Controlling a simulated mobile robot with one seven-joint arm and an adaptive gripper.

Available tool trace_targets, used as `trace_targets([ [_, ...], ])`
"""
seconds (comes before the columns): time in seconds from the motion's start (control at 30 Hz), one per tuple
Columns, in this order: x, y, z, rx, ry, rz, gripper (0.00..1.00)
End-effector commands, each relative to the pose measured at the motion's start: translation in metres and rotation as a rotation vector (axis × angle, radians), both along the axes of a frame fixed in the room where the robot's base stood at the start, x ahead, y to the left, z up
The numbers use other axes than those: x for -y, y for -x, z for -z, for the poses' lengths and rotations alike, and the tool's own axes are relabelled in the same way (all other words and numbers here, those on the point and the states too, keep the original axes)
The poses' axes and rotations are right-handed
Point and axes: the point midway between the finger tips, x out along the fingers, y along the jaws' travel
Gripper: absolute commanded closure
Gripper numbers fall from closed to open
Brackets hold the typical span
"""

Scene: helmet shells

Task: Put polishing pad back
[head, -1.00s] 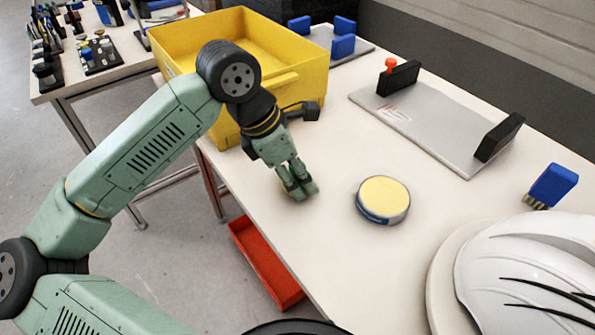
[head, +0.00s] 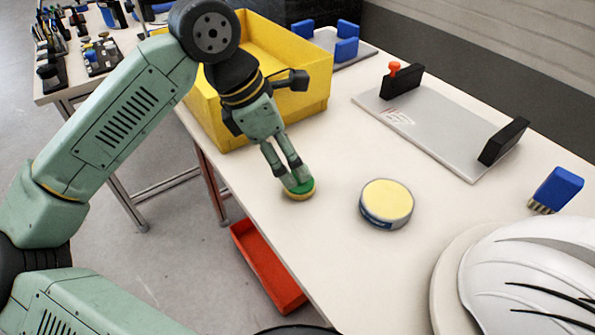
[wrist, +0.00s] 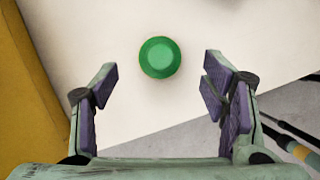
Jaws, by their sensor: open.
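The polishing pad (head: 300,191) has a green round handle over a yellow base. It sits on the white worktable (head: 345,140), between the yellow bin and a round tin. In the wrist view the green handle (wrist: 160,57) lies just ahead of the fingertips, centred between them and apart from both. My gripper (head: 284,174) is open and empty, its fingers pointing down just above the pad and partly covering it in the head view; the gap also shows in the wrist view (wrist: 158,78). The round tin (head: 386,203) with a yellow top and blue side stands right of the pad.
A yellow bin (head: 315,92) stands close behind my gripper. A grey plate with black end blocks (head: 440,125) and a blue-holder plate (head: 358,58) lie farther back. A blue brush (head: 556,188) and white helmet shell (head: 530,280) are at right. The table's left edge is near the pad.

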Motion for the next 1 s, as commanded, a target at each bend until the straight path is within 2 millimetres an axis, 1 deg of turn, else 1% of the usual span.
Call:
trace_targets([
  [0.1,-0.01,0.002,-0.022,0.002,-0.002,-0.003,0.33],
  [0.2,-0.015,0.004,-0.038,0.001,0.0,-0.001,0.33],
  [0.3,-0.02,0.005,-0.048,0.0,0.001,-0.001,0.33],
  [0.43,-0.022,0.006,-0.055,0.0,0.0,0.0,0.33],
  [0.67,-0.022,0.006,-0.056,0.001,0.004,0.001,0.33],
  [0.73,-0.013,0.006,-0.061,0.017,0.041,0.013,0.33],
  [0.77,-0.006,0.007,-0.065,0.03,0.074,0.024,0.33],
  [0.83,0.022,0.012,-0.084,0.083,0.206,0.063,0.33],
  [0.87,0.037,0.016,-0.096,0.112,0.288,0.085,0.33],
  [0.9,0.058,0.026,-0.119,0.152,0.419,0.119,0.33],
  [0.97,0.084,0.049,-0.163,0.209,0.653,0.174,0.33],
  [1.0,0.094,0.069,-0.197,0.239,0.825,0.209,0.33],
])
